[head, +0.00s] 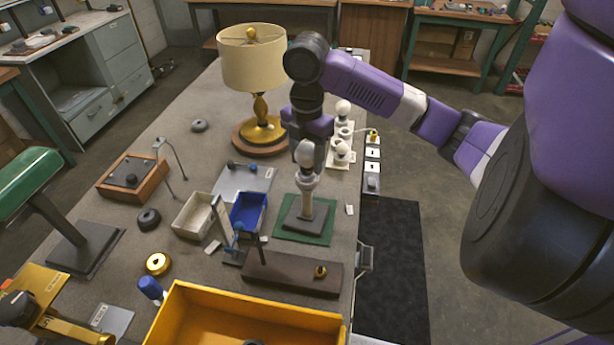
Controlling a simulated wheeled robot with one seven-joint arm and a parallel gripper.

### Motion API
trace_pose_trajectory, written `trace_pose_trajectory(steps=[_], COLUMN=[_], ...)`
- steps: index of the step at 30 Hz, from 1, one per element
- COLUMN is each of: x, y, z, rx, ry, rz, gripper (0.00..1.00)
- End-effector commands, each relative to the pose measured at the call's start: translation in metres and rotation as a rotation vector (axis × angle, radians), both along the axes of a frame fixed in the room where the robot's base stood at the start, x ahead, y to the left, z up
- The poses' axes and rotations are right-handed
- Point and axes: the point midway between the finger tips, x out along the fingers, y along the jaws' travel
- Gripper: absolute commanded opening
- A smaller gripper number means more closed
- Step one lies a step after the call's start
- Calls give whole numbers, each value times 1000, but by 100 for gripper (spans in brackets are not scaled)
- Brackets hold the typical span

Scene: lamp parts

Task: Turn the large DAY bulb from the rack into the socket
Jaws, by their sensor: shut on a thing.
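My gripper (308,147) points down over the lamp stand and is shut on a large white bulb (304,153). The bulb is upright, with its lower end at the top of the pale socket (307,181). I cannot tell whether its base is inside the socket or just touching it. The socket tops a pale post on a dark square base (308,222), which stands on a green mat (289,234). The white bulb rack (340,161) stands just right of and behind my gripper, with white bulbs on it. Any DAY lettering is too small to read.
A cream-shaded lamp (252,62) stands behind my gripper. A blue bin (249,212), a white bin (193,216) and a dark board (290,272) lie left and front of the stand. A yellow tray (210,310) is at the front. The table's right edge is close.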

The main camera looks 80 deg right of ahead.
Motion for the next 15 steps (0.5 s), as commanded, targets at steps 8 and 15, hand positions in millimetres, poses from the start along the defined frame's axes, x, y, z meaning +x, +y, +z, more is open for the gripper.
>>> trace_pose_trajectory(steps=[8,15], x=[-1,0], y=[1,1], z=[-2,0], rx=[4,4], ry=[4,3], rz=[-58,-93], gripper=[20,20])
